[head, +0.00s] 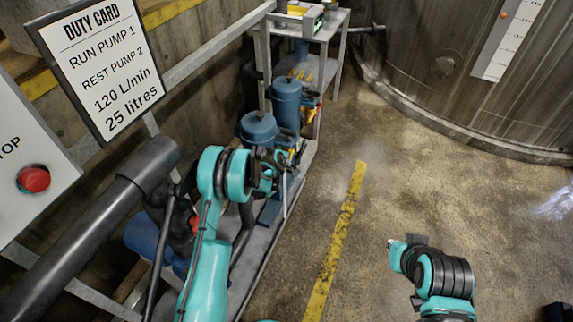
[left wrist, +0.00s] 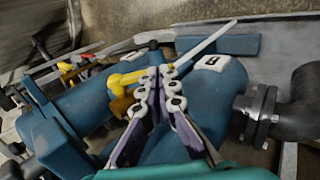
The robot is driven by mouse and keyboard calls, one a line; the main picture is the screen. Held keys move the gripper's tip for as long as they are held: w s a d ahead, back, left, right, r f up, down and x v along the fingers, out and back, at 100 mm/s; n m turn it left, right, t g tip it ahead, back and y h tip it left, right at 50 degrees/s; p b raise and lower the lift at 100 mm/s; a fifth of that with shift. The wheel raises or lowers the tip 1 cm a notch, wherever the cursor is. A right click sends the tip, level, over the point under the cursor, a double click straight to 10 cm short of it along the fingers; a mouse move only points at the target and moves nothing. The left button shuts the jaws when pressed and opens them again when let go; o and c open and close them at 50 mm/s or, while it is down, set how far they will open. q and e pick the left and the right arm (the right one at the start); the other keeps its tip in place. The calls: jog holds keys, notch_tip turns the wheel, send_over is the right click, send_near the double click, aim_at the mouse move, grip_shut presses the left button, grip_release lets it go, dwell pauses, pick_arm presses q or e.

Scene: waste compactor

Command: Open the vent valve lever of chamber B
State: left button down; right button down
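In the left wrist view a yellow valve lever (left wrist: 128,78) lies between two blue vessels, beside a yellow valve body (left wrist: 120,106). My left gripper (left wrist: 158,74) is at this lever, its two fingers close together, their tips over the lever's right end. I cannot tell whether the lever is between them. A long pale grey bar (left wrist: 207,43) slopes up to the right from near the fingertips. The blue vessels (head: 257,131) (head: 286,95) also show in the head view; my left arm partly hides the valve area. Vessel label plates (left wrist: 213,62) are unreadable.
A duty card (head: 100,60) and a red stop button (head: 33,179) are at the left. A dark pipe (head: 90,235) runs beside my left arm. A flanged pipe (left wrist: 262,115) joins the right vessel. Floor right of the yellow line (head: 335,240) is mostly clear.

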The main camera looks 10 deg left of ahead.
pick_arm(q)
jog(key=f+t+b, duration=0.2)
jog(key=t, duration=0.1)
jog(key=shift+w+f+h, duration=0.15)
jog(key=shift+w+h, duration=0.15)
jog(key=shift+w, duration=0.05)
jog(key=shift+x, duration=1.1)
jog(key=shift+f, duration=0.15)
jog(key=shift+s, duration=0.15)
